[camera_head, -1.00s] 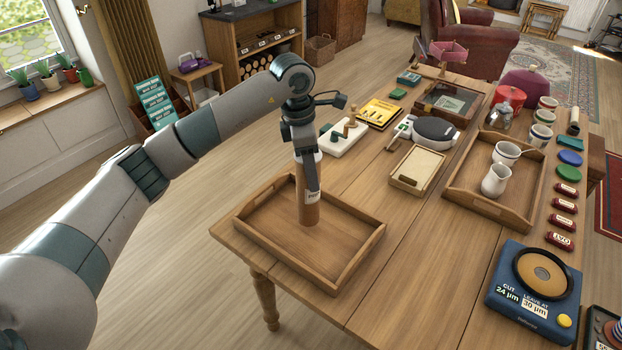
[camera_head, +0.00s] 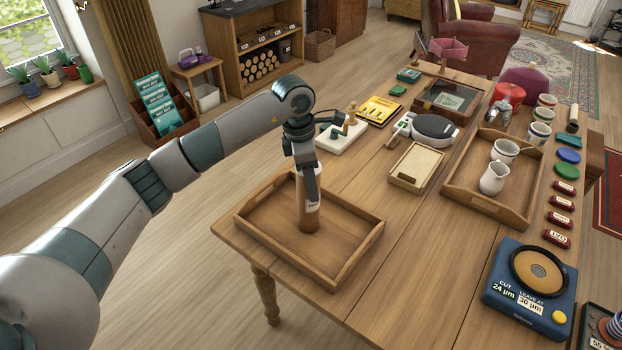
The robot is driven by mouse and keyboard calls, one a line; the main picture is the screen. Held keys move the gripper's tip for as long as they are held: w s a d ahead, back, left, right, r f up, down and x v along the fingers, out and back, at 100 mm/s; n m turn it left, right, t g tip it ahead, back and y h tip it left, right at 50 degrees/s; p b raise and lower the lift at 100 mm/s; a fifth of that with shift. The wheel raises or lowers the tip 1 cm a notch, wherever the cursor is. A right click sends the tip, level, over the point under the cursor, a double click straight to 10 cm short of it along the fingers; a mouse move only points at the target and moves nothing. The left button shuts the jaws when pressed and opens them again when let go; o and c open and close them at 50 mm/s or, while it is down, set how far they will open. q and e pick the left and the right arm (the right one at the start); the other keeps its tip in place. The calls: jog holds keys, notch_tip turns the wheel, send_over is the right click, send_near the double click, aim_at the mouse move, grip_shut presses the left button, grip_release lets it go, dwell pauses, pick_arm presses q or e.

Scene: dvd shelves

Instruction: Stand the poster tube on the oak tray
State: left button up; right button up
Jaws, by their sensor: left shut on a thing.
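The poster tube (camera_head: 307,217) is a brown cylinder with a white band near its top. It is upright inside the near-left oak tray (camera_head: 358,258), with its lower end at or just above the tray floor; I cannot tell whether it touches. My left gripper (camera_head: 308,185) points down from above and is shut on the upper part of the tube, hiding much of its top. My right gripper is not in view.
A second wooden tray (camera_head: 487,206) holds a white jug (camera_head: 493,178) and a white cup (camera_head: 504,152). A shallow box (camera_head: 417,167) and a blue gauge (camera_head: 530,285) stand on the table. The table front between them is clear.

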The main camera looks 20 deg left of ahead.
pick_arm(q)
jog(key=o, duration=1.4)
jog(key=r, duration=0.1)
jog(key=r+b, duration=0.1)
jog(key=r, duration=0.2)
jog(key=shift+s+a+r+b, duration=0.1)
jog(key=shift+a+r+b, duration=0.2)
jog(key=shift+b, duration=0.1)
jog(key=r, duration=0.2)
jog(key=r+b, duration=0.1)
jog(key=r, duration=0.1)
jog(key=a+r, duration=0.1)
jog(key=r, duration=0.1)
jog(key=shift+s+r+b, duration=0.2)
jog(key=shift+s+b, duration=0.05)
jog(key=shift+b, duration=0.1)
jog(key=shift+r, duration=0.5)
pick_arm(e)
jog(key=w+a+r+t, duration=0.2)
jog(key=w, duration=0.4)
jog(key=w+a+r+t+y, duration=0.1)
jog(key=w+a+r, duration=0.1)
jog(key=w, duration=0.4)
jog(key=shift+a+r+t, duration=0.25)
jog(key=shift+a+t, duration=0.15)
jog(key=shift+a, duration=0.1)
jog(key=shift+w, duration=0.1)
